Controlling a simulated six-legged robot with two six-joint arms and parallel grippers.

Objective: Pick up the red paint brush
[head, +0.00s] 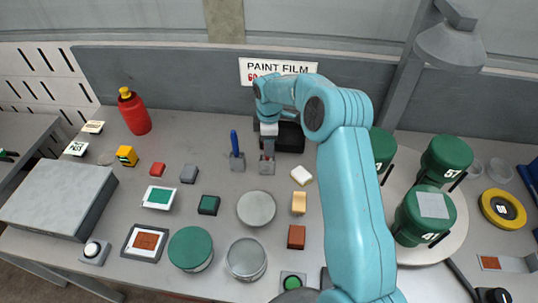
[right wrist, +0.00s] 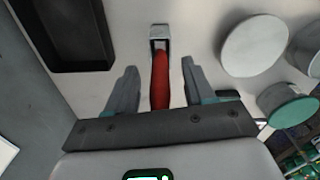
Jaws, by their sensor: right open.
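The red paint brush shows in the right wrist view, its red handle (right wrist: 160,78) lying between my two fingers and its grey metal end (right wrist: 159,38) beyond them. In the head view its grey end (head: 267,168) shows just below my right gripper, which hides the handle. My right gripper (head: 268,148) is open around the brush handle, with a gap on each side of it in the right wrist view (right wrist: 159,70). My left gripper is not in view.
A blue-handled brush (head: 235,142) lies close to the left. A black tray (head: 290,136) is just behind and right of the gripper. A round grey disc (head: 256,208), a green tin (head: 190,248) and small blocks are nearer. Large green drums (head: 446,158) stand on the right.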

